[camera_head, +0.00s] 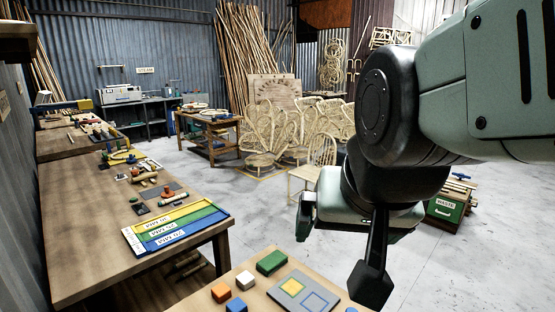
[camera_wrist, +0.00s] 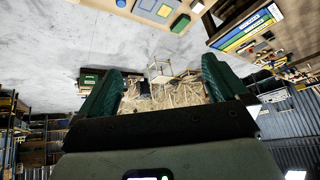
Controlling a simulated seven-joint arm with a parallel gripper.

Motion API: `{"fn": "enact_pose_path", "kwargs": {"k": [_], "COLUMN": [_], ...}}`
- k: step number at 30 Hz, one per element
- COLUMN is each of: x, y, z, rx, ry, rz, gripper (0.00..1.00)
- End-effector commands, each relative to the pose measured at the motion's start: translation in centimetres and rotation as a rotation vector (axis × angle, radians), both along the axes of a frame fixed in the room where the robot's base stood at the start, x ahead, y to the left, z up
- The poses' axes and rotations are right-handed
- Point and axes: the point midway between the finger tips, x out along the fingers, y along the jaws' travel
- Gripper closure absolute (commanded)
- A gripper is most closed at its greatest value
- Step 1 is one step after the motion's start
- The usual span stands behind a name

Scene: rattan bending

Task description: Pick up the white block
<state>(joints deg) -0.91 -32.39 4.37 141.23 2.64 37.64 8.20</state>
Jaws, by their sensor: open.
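The white block (camera_head: 245,280) is a small cube on the near wooden table, at the bottom of the head view. It stands between an orange block (camera_head: 221,292) and a green block (camera_head: 271,262). My gripper (camera_head: 340,245) is up in the air to the right of these blocks, with its fingers spread and nothing between them. In the wrist view my gripper (camera_wrist: 158,88) shows two dark green fingers wide apart, with the floor and distant furniture beyond. The near table's edge shows at the top there, with the green block (camera_wrist: 180,22); I cannot clearly make out the white block.
A grey board (camera_head: 322,284) with yellow and blue squares lies right of the blocks. Another block (camera_head: 236,305) is near the bottom edge. A long workbench (camera_head: 90,255) with coloured strips (camera_head: 178,228) stands left. Rattan chairs (camera_head: 320,160) stand behind on open floor.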

Motion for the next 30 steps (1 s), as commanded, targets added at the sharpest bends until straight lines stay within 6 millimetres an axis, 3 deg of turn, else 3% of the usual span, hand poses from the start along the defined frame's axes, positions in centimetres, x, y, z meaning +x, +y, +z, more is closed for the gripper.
{"fn": "enact_pose_path", "kwargs": {"k": [1, 3, 9, 11, 15, 25, 30], "x": [-1.9, -3.9, -6.5, -6.6, -6.5, -6.2, -3.9], "y": [-0.8, -1.6, -2.6, -2.7, -2.7, -2.3, 0.6], "z": [0.4, 0.5, 0.5, 0.5, 0.5, 0.3, -1.1], "rx": [-0.028, -0.057, -0.091, -0.094, -0.093, -0.074, 0.086], "ry": [0.015, 0.043, 0.086, 0.088, 0.088, 0.103, 0.22], "rz": [0.024, 0.054, 0.095, 0.097, 0.096, 0.093, 0.07], "gripper": [0.0, 0.0, 0.0, 0.02, 0.21, 0.21, 0.21]}}
